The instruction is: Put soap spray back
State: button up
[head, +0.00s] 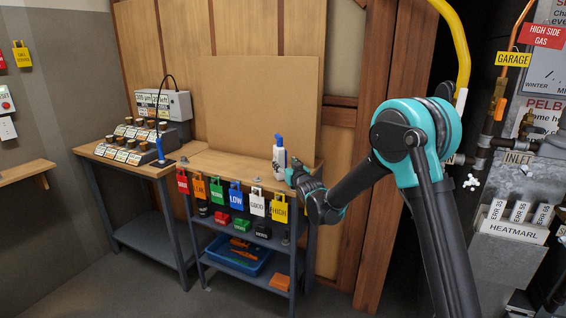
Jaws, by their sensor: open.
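The soap spray (279,160) is a small white bottle with a blue top. It stands upright at the right end of the wooden bench top, in front of a brown board. My gripper (293,173) is open, just to the right of the bottle at bench height. From this view I cannot tell whether the fingers touch the bottle. The gripper is small and partly hidden by its own links.
Coloured tags (235,194) hang along the bench front. A blue tray (262,270) sits on the lower shelf. The tall brown board (262,110) leans behind the bench. A labelled meter box (165,104) stands left. The bench middle (230,163) is mostly clear.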

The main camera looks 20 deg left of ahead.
jog(key=v, duration=0.9)
jog(key=s+d+f+m+g+h, duration=0.1)
jog(key=s+d+f+h, duration=0.15)
jog(key=d, duration=0.75)
jog(key=s+d+f+m+g+h, duration=0.1)
jog(key=d+f+m+h, duration=0.15)
jog(key=d, duration=0.75)
jog(key=s+d+f+m+g+h, duration=0.1)
jog(key=d+h, duration=0.2)
jog(key=d, duration=0.7)
jog(key=s+d+f+m+g+h, duration=0.1)
jog(key=s+d+f+g, duration=0.2)
jog(key=s+d, duration=0.6)
jog(key=s+d+f+m+g+h, duration=0.2)
jog(key=s+d+f, duration=0.6)
jog(key=s, duration=0.9)
jog(key=shift+d+g, duration=0.7)
jog(key=shift+d, duration=0.35)
jog(key=shift+f+m, duration=0.1)
jog(key=shift+m, duration=0.15)
